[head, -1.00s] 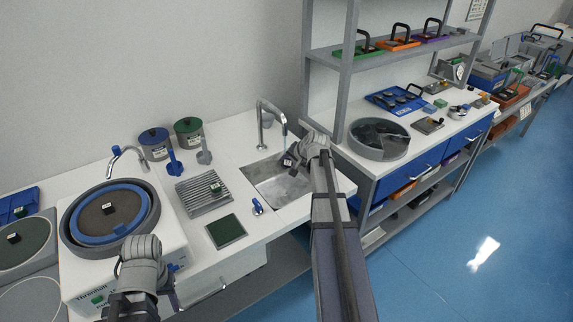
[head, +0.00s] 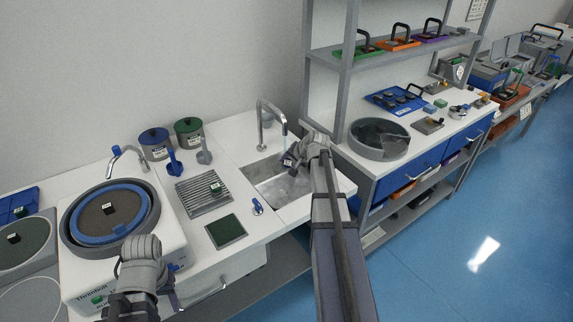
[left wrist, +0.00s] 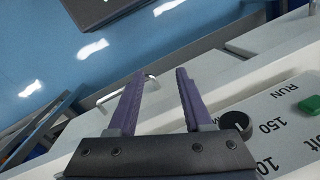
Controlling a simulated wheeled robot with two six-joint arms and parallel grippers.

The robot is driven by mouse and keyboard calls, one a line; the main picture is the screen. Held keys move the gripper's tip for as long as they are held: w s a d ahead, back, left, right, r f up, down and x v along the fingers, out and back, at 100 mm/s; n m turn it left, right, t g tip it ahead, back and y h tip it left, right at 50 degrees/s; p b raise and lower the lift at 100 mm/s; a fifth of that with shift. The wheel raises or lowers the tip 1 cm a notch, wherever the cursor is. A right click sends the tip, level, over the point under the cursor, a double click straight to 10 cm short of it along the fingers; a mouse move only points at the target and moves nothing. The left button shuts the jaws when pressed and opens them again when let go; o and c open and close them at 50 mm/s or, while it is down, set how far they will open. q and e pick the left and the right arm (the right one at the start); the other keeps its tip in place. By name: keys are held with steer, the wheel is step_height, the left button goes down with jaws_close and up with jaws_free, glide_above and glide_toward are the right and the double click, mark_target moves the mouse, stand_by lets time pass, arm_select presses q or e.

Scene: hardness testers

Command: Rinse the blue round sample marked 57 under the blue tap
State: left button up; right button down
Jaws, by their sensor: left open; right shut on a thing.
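The tap (head: 261,124) stands behind the steel sink (head: 268,178), its grey spout arched over the basin. A pale blue streak (head: 284,129) hangs below the spout. My right gripper (head: 294,158) reaches over the sink's right side, just below the spout, shut on a small dark sample (head: 288,161) with a white label. The gripper partly hides the sample; its number and exact colour cannot be read. My left gripper (head: 173,285) is over the front of the left machine. In the left wrist view its purple fingers (left wrist: 158,80) are apart and empty.
A green pad (head: 226,231) and a ribbed rack (head: 204,196) with a small green labelled sample (head: 215,188) are left of the sink. A small blue lever (head: 257,206) stands at the sink's front. A polishing wheel (head: 108,210) and shelf post (head: 347,70) flank the counter.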

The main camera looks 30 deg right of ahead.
stand_by(0.5)
steer(key=s+r+p, duration=0.2)
steer(key=s, duration=0.8)
steer(key=shift+d, duration=0.15)
stand_by(0.4)
step_height(320, 180, up, 4)
steer(key=p, duration=0.4)
steer(key=shift+r, duration=0.25)
stand_by(0.8)
